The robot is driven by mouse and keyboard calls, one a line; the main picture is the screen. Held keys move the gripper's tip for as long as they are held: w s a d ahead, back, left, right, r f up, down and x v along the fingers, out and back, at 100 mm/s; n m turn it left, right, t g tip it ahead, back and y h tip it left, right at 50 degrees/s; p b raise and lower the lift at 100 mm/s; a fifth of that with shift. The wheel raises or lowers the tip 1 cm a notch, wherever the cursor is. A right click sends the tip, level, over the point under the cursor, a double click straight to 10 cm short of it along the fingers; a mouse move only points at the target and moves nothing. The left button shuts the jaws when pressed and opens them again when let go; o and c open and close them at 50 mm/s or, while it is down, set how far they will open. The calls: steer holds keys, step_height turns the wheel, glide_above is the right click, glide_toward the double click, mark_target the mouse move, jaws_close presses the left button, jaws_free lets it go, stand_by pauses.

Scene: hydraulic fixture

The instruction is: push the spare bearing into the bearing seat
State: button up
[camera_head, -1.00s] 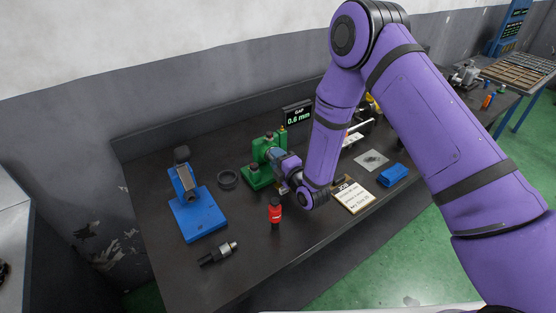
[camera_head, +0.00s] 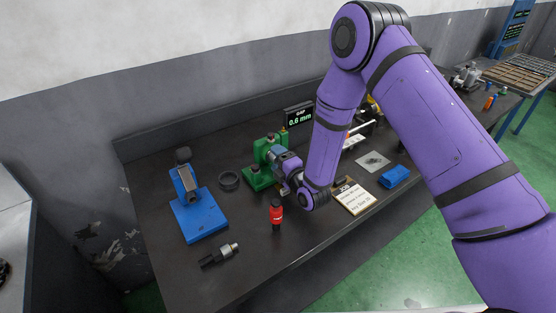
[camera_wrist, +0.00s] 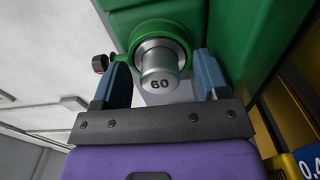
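A green fixture (camera_head: 262,176) stands on the bench, and its round collar (camera_wrist: 178,32) fills the top of the wrist view. A silver cylinder marked "60" (camera_wrist: 159,80) sits in the collar's bore and sticks out towards me. I cannot tell for sure whether it is the spare bearing; the collar looks like the seat. My gripper (camera_wrist: 164,72) has its two blue fingers apart, one on each side of the cylinder, with visible gaps. In the head view my gripper (camera_head: 276,155) is up against the fixture, and its fingertips are partly hidden.
A dark ring (camera_head: 228,180) lies left of the fixture. A job card (camera_head: 353,199) and blue cloth (camera_head: 394,177) lie to the right.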

steer(key=shift+s, duration=0.1)
steer(key=v, duration=1)
steer(key=shift+s+d, duration=0.25)
steer(key=w+d+r+m+g+h, duration=0.1)
steer(key=w+d+r+m+h, duration=0.25)
steer(key=r, duration=0.55)
steer(key=w+d+r+m+g+h, duration=0.15)
steer(key=d+r+m, duration=0.35)
steer(key=r, duration=0.5)
steer(key=s+d+r+m+g+h, duration=0.25)
steer(key=s+d+r+m, duration=0.45)
steer(key=r, duration=0.4)
steer(key=s+d+r+m+g, duration=0.1)
steer(key=s+d+r+m, duration=0.1)
steer(key=s, duration=0.6)
steer(key=s+d+r+m+g+h, duration=0.1)
steer(key=s+d+r+m+g, duration=0.1)
steer(key=s, duration=0.7)
steer(key=s+d+r+m+g+h, duration=0.1)
steer(key=s+d+r+m, duration=0.2)
steer(key=s+d+m, duration=0.2)
steer(key=s, duration=0.3)
steer(key=shift+s+r+g, duration=0.3)
steer(key=shift+r+g, duration=0.1)
